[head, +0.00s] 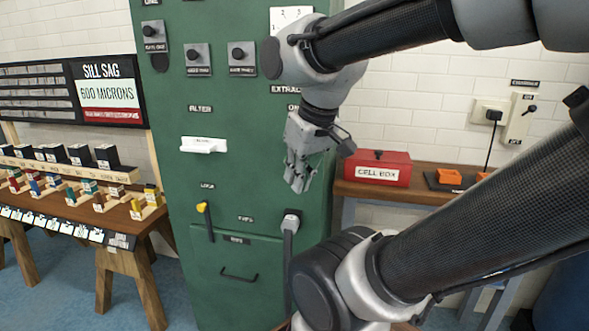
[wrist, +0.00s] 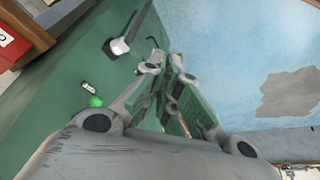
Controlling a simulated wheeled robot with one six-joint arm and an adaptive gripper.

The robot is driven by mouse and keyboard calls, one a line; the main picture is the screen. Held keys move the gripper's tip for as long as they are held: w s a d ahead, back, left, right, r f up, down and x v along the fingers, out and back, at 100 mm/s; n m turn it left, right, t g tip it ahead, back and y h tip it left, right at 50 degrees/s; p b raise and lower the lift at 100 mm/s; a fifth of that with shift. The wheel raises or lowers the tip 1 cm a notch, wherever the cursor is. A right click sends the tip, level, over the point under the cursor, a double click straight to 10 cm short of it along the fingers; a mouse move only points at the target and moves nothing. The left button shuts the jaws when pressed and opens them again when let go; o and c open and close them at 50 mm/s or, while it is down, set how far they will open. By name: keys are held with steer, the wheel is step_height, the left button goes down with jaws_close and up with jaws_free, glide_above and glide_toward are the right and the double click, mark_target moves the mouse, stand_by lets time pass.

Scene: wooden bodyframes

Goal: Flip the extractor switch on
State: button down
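In the head view, a label starting "EXTRA" (head: 287,89) and a label "ON" (head: 293,107) sit on the green cabinet (head: 235,165). My arm and gripper cover the area around them, so I see no extractor switch there. My gripper (head: 297,185) hangs in front of the cabinet, fingers pointing down, below those labels. Its fingertips are close together in the wrist view (wrist: 164,64), with nothing visible between them. The wrist view looks down along the green cabinet face (wrist: 50,120) and shows a small green spot (wrist: 95,101) on it.
A wall switch (head: 517,117) with a black toggle is on the right; its upper label is unreadable. A red cell box (head: 378,168) stands on a wooden bench. A white-topped lever (head: 290,222) is below my gripper. Knobs (head: 240,56) and a white handle (head: 203,145) stick out left.

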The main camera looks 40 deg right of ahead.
steer(key=s+d+f+m+y, duration=0.3)
steer(key=d+f+m+y, duration=0.2)
steer(key=d+f+m, duration=0.9)
steer(key=w+d+r+m+t, duration=0.6)
steer(key=w+m+t, duration=0.1)
steer(key=w+m, duration=0.4)
steer(key=shift+d+r, duration=0.15)
steer(key=shift+r, duration=0.05)
steer(key=shift+w, duration=0.1)
steer(key=w+a+f, duration=0.1)
steer(key=w+a, duration=0.4)
steer(key=w, duration=0.2)
steer(key=shift+w+a, duration=0.15)
steer(key=shift+w, duration=0.25)
